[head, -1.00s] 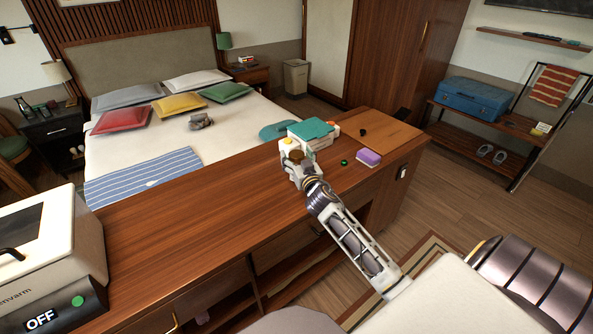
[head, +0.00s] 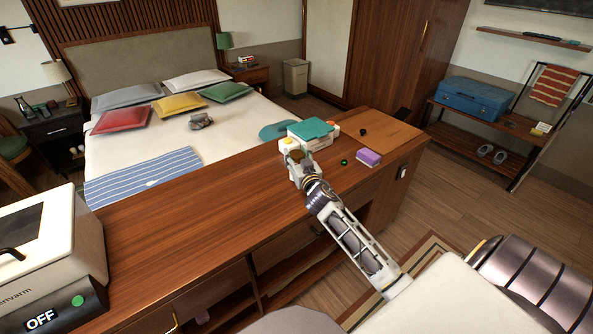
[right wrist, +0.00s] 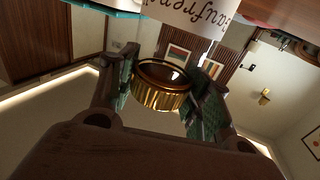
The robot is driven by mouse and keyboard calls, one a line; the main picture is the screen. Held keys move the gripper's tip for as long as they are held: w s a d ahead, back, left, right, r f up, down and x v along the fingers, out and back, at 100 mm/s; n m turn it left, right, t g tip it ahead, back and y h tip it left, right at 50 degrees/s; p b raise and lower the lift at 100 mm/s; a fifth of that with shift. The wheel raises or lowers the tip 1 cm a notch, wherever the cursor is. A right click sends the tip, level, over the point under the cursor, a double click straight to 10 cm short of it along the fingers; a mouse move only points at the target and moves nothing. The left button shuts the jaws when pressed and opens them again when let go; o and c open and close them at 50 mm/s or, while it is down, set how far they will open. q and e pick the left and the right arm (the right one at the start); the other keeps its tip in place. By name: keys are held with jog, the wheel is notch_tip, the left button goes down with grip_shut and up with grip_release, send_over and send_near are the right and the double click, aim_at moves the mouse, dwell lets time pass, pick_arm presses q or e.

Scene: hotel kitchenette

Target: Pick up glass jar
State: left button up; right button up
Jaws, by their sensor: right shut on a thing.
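The glass jar shows mostly as a brown top (head: 298,154) at my right gripper in the head view, over the far part of the wooden counter. In the right wrist view its gold-rimmed round end (right wrist: 161,86) sits between the two green-padded fingers. My right gripper (head: 297,163) is shut on it. The rest of the jar is hidden by the gripper, and I cannot tell whether it is clear of the counter. My left gripper is not in view.
Close behind the jar stand a white container with a yellow top (head: 287,145) and a teal-topped box (head: 311,130). A purple-and-white sponge (head: 368,158), a green round item (head: 344,162) and a wooden board (head: 383,134) lie to the right. The counter's left-middle (head: 200,222) is clear.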

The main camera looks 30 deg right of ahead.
jog(key=c, duration=0.4)
jog(key=shift+o, duration=0.2)
jog(key=shift+r, duration=0.55)
jog(key=shift+r+p, duration=0.4)
jog(key=shift+r, duration=0.55)
notch_tip(320, 180, up, 7)
jog(key=shift+f+p, duration=0.1)
jog(key=shift+p, duration=0.45)
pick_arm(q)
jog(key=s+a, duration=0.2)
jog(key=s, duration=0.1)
